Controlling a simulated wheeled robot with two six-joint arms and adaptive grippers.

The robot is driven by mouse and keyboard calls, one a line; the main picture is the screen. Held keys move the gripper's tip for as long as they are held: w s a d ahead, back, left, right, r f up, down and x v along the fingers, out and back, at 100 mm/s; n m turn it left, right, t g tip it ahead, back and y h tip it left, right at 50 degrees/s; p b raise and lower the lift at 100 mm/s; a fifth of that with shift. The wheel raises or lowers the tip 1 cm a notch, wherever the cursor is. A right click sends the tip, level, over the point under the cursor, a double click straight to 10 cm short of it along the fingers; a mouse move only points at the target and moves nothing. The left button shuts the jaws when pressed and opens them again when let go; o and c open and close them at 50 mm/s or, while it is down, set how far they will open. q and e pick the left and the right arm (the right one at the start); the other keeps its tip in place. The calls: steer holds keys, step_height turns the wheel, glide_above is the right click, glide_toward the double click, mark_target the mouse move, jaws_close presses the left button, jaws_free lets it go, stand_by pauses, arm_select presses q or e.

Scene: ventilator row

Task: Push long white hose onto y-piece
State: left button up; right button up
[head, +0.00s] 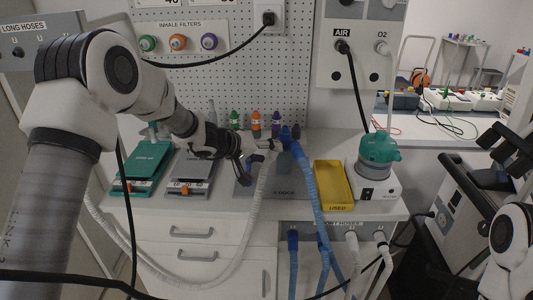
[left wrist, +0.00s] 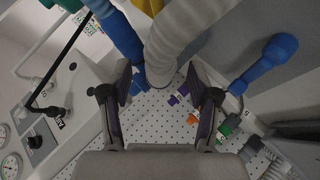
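The long white hose (head: 262,185) hangs in a loop over the bench front, its upper end beside the blue y-piece (head: 288,136) at mid-bench. A blue hose (head: 307,178) runs down from the y-piece. My left gripper (head: 268,148) is at the white hose's upper end. In the left wrist view, its fingers (left wrist: 157,92) stand wide apart, with gaps on both sides of the white hose (left wrist: 178,38). The blue hose (left wrist: 122,35) runs beside it. The joint is largely hidden, so I cannot tell whether the white hose is seated. My right gripper is out of view.
A yellow tray (head: 333,186) and a teal-topped humidifier (head: 379,158) stand right of the blue hose. Coloured filters (head: 255,121) stand behind, before a pegboard. Several hoses hang at the bench front.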

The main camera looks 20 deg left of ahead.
arm_select(q)
steer(key=v, duration=1.2)
steer(key=s+a+f+g+y, duration=0.1)
steer(key=s+f+g+y, duration=0.15)
steer(key=s+f, duration=0.6)
steer(key=s+f+m+g+y, duration=0.1)
steer(key=s+f+g+y, duration=0.15)
steer(key=s+f, duration=0.65)
steer(key=s+a+f+g+y, duration=0.15)
steer(key=s+f+g, duration=0.25)
steer(key=f, duration=0.9)
steer(key=s+d+f+m, duration=0.1)
steer(key=s+f, duration=0.3)
steer(key=s, duration=0.4)
steer(key=s+d+f+m, duration=0.1)
steer(key=s+d+f, duration=0.3)
steer(key=s, duration=0.4)
steer(key=shift+d+f+m+g, duration=0.2)
steer(key=shift+f+m+g, duration=0.1)
steer(key=shift+f, duration=0.05)
steer(key=shift+s+y, duration=0.1)
steer(key=shift+y, duration=0.15)
steer(key=shift+c, duration=0.4)
